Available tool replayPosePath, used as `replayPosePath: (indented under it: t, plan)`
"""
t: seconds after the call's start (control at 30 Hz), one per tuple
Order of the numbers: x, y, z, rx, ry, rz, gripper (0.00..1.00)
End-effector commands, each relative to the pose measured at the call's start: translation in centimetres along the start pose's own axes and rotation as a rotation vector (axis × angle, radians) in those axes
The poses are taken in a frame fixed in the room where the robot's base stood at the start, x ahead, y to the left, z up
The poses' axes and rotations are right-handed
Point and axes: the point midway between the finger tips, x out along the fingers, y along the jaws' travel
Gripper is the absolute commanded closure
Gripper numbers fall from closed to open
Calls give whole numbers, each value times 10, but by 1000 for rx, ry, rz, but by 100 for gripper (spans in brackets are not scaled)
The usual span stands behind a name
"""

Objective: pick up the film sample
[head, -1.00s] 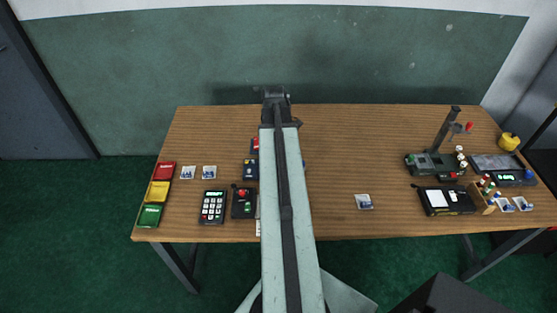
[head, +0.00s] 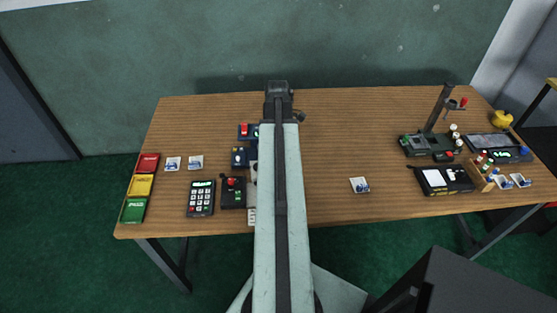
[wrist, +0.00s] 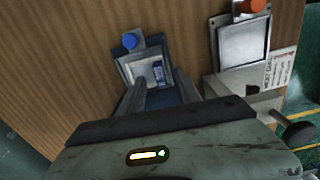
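Several small white-and-blue squares that look like film samples lie on the table; one (head: 360,185) is alone right of my arm. Two more (head: 172,163) (head: 195,162) lie at the left, and others (head: 503,181) at the far right. In the wrist view, a small pale-and-blue piece (wrist: 158,74) shows in the square bay of a device with a blue knob (wrist: 130,41). I cannot tell which one the task means. My gripper (head: 279,92) is at the far end of my outstretched arm, above the table.
My arm partly hides devices. A stand (head: 433,120) and a black-and-white device (head: 443,180) are at right.

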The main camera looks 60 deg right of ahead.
Motion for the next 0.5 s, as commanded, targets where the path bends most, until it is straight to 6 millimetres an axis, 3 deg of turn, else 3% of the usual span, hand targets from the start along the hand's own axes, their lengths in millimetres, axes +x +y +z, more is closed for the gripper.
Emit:
replayPosePath:
  t: [0.03,0.1,0.33,0.5]
  plan:
    - [19,0,0,0,0,0,60]
    - [26,0,0,0,0,0,60]
    - [23,0,0,1,0,0,60]
    - [22,0,1,1,0,0,100]
